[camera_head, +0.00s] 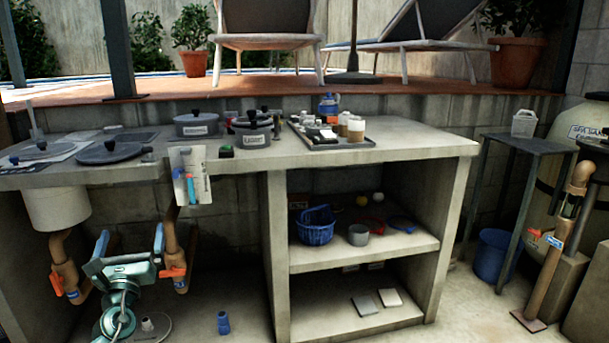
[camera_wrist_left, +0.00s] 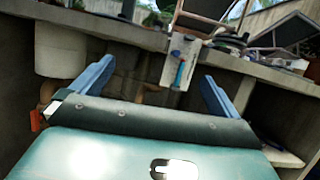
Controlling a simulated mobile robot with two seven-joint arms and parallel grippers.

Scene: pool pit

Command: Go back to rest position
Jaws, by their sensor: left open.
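My left gripper (camera_head: 130,241) is at the lower left of the head view, in front of the open space under the counter. Its two blue fingers stand wide apart with nothing between them. In the left wrist view the fingers (camera_wrist_left: 155,85) point up toward the concrete counter (camera_head: 375,155), again with an empty gap. Behind them are brown pipes with orange valve handles (camera_head: 173,271). I cannot judge the exact distance to the pipes. My right gripper is in neither view.
Pots (camera_head: 197,125) and a tray of bottles (camera_head: 365,143) stand on the counter. A board with blue tools (camera_head: 190,175) hangs at its front edge. A blue basket (camera_head: 315,232) sits on the shelf. A small blue bottle (camera_head: 223,323) stands on the floor right of my arm.

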